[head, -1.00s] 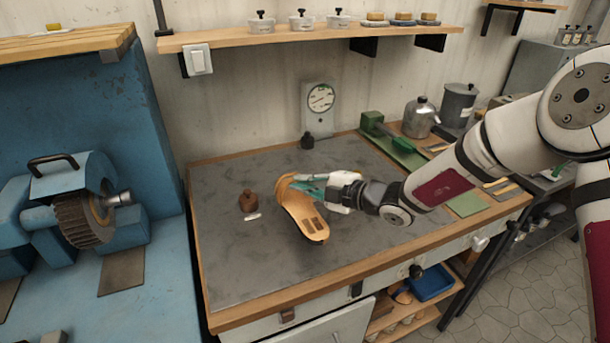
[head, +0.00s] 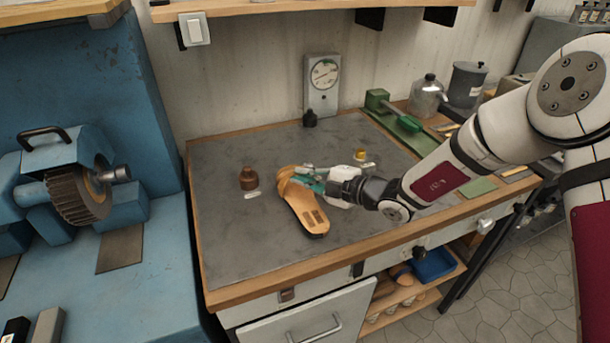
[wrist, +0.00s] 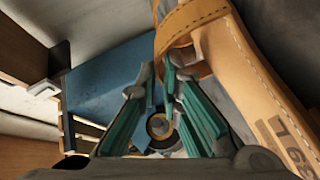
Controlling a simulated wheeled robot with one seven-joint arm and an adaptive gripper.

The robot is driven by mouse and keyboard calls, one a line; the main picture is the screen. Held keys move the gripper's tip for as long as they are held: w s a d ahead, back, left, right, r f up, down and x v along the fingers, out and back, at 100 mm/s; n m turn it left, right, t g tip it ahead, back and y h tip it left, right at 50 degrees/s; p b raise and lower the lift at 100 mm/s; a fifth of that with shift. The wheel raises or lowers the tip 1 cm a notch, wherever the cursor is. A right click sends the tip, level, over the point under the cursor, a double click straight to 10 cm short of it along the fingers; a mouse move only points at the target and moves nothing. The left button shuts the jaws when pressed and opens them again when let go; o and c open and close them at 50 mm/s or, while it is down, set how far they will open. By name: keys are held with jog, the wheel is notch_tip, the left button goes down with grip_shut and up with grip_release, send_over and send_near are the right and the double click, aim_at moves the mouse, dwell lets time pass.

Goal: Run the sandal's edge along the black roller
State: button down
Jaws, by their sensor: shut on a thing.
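My gripper (head: 303,176) is shut on the tan sandal (head: 304,208) near its strap end. The sandal hangs over the grey bench top, sole tilted, toe pointing toward the front of the bench. In the wrist view the teal-padded fingers (wrist: 162,75) meet at the buckled strap, and the sandal (wrist: 255,90) fills the right side. A dark ribbed roller (head: 77,196) sits on the blue machine at the left, well apart from the sandal. Whether this is the black roller I cannot tell for certain.
The blue machine (head: 55,90) stands left of the bench (head: 235,235). A wooden shelf (head: 300,12) hangs above. The bench's front left is clear.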

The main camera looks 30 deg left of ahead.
jog(key=shift+w+d, duration=0.1)
dwell(0.3)
jog(key=shift+w+d, duration=0.2)
jog(key=shift+w, duration=0.05)
jog(key=shift+w+d, duration=0.25)
jog(key=shift+w, duration=0.05)
dwell(1.5)
jog(key=shift+b+x, duration=0.4)
jog(key=shift+x, duration=0.55)
jog(key=shift+w+r, duration=0.1)
jog(key=shift+w, duration=0.05)
dwell(0.9)
jog(key=shift+w+a+b, duration=0.35)
jog(key=shift+w+a, duration=0.05)
jog(key=shift+a, duration=0.25)
dwell(0.3)
jog(key=shift+s+a, duration=0.1)
jog(key=shift+a, duration=0.05)
dwell(0.4)
jog(key=shift+a+f+n+g+y+b, duration=0.15)
jog(key=shift+f+n+g+y+b, duration=0.25)
jog(key=shift+b, duration=0.3)
dwell(0.4)
jog(key=shift+s+a+r+p, duration=0.1)
jog(key=shift+s+a+p, duration=0.15)
jog(key=shift+a+p, duration=0.05)
dwell(0.7)
